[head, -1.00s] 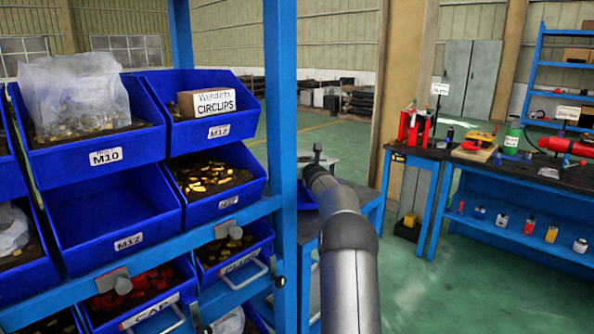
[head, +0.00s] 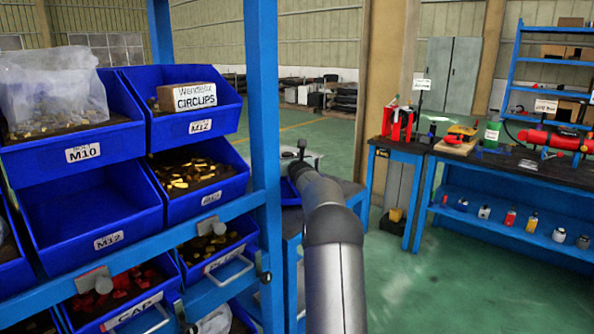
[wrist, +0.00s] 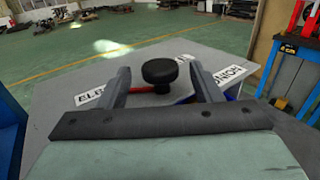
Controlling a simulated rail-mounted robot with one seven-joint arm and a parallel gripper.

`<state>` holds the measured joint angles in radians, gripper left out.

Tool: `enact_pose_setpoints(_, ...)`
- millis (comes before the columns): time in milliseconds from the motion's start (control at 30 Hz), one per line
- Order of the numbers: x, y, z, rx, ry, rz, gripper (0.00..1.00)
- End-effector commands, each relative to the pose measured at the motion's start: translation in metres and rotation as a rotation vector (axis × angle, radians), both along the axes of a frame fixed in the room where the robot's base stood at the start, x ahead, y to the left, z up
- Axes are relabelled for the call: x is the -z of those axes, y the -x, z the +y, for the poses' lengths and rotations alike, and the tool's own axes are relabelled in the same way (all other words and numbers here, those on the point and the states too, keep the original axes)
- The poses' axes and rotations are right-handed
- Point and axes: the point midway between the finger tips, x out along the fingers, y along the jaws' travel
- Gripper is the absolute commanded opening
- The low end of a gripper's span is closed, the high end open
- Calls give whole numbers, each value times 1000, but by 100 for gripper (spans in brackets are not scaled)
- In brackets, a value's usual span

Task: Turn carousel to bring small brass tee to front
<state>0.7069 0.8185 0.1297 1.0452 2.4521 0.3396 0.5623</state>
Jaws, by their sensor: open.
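A round black knob (wrist: 160,71) stands up from a flat grey top (wrist: 205,52) in the wrist view. White labels with black letters lie on this top, and bits of red and blue show beyond and below the knob. My gripper (wrist: 158,76) is open, with one finger on each side of the knob. I cannot tell whether either finger touches it. In the head view my gripper (head: 301,150) is small, beside a pale surface behind the blue rack. No small brass tee can be made out in either view.
A blue rack (head: 264,120) with blue bins stands close on the left; one bin (head: 95,205) is empty. A workbench (head: 480,160) with a red tool and small items is on the right.

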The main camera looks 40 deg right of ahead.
Motion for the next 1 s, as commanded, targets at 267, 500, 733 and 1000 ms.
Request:
enact_pose_setpoints(267, 1, 55, 23, 3, 1, -1, 59)
enact_pose_setpoints(500, 0, 108, 46, 2, -1, -1, 59)
enact_pose_setpoints(733, 0, 141, 60, 2, -1, -1, 59)
enact_pose_setpoints(1000, 0, 150, 64, 2, -1, 0, 59)
